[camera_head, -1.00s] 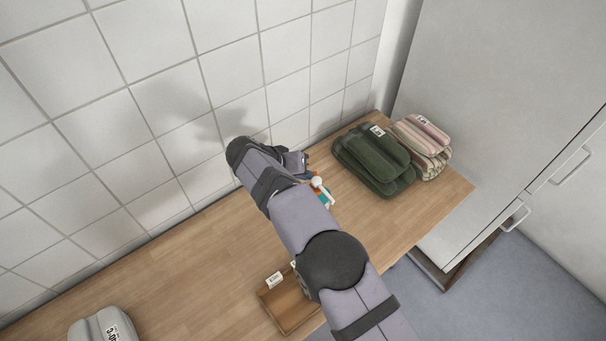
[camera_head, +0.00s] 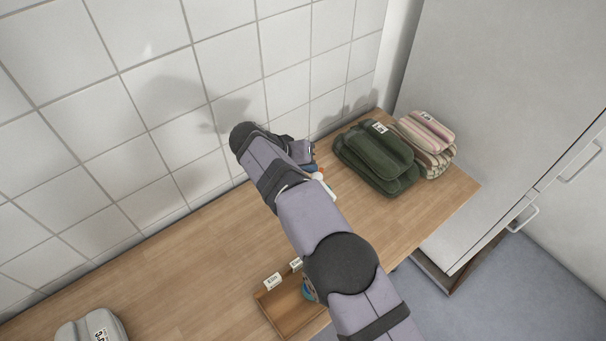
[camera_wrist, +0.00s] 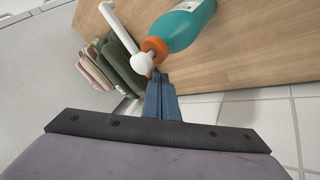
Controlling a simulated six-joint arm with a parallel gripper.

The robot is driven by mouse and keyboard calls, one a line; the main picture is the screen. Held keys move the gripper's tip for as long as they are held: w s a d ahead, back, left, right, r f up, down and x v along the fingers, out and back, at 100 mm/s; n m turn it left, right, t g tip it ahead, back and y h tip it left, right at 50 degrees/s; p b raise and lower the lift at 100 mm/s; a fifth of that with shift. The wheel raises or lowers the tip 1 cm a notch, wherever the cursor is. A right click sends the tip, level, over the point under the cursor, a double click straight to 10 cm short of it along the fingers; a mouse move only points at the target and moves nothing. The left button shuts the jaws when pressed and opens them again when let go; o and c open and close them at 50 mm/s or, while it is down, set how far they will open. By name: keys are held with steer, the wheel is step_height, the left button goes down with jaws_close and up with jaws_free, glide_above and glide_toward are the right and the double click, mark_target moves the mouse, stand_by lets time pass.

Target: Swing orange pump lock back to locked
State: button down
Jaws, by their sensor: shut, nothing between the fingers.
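A teal pump bottle (camera_wrist: 188,25) with a white pump head (camera_wrist: 142,62) and long white spout shows in the wrist view. An orange collar (camera_wrist: 155,46) sits at its neck, and a small orange part shows beside the pump head, close to my fingertips. In the head view my arm hides most of the bottle; only the white pump (camera_head: 323,183) shows clearly. My gripper (camera_wrist: 158,76), with blue fingers, is shut and empty, its tips right by the orange part. I cannot tell if they touch it. The lock's exact position is unclear.
Folded green towels (camera_head: 375,160) and striped towels (camera_head: 428,140) lie right of the bottle. A wooden tray (camera_head: 287,312) with labels is at the front, and a grey folded stack (camera_head: 88,328) at front left. The tiled wall (camera_head: 150,110) stands close behind the gripper.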

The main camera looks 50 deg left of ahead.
steer(key=shift+w+d+b, duration=0.25)
steer(key=shift+w+b, duration=0.25)
steer(key=shift+b, duration=0.1)
steer(key=shift+w+d+b, duration=0.2)
steer(key=shift+w+b, duration=0.3)
steer(key=shift+b, duration=0.05)
steer(key=shift+w+d, duration=0.1)
steer(key=shift+s+b, duration=0.2)
steer(key=shift+b, duration=0.15)
stand_by(0.8)
steer(key=shift+s+d+b, duration=0.2)
steer(key=shift+s+b, duration=0.25)
steer(key=shift+s, duration=0.1)
